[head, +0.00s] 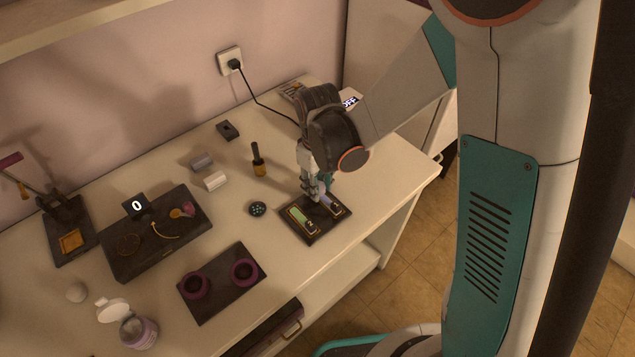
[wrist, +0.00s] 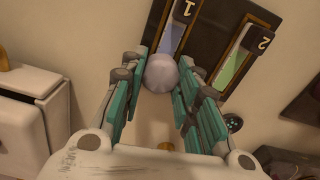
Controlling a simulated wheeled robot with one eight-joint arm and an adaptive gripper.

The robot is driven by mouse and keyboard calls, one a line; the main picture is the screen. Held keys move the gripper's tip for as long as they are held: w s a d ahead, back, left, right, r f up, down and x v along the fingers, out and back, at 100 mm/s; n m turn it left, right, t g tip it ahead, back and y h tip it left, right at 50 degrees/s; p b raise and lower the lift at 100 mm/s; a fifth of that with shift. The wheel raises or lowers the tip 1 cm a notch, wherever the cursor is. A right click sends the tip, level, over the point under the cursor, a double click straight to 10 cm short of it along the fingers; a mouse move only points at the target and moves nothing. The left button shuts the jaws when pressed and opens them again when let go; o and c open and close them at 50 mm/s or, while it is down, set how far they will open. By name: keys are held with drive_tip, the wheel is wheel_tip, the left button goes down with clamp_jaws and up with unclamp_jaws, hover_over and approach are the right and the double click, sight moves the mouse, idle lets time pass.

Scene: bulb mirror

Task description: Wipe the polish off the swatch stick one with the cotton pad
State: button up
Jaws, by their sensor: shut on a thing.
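My gripper (head: 316,186) is shut on a round white cotton pad (wrist: 160,73), which shows between the fingertips (wrist: 162,77) in the wrist view. The dark swatch tray (head: 312,235) holds two sticks. Swatch stick one (wrist: 177,33), marked 1, has a bluish-purple face; it is the right one in the head view (head: 328,202). The stick marked 2 (wrist: 233,68) is green and lies on the left in the head view (head: 299,216). The pad is over the end of stick one opposite its number and hides part of it. I cannot tell whether they touch.
A dark polish bottle (head: 259,162) stands behind the tray. A small round dark item (head: 257,209) lies to its left. A dark board with two purple rings (head: 207,310) and an open jar (head: 138,332) are further left. The table's front edge is close to the tray.

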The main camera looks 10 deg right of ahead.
sight(326, 200)
drive_tip(key=shift+f, duration=0.2)
drive_tip(key=shift+s, duration=0.1)
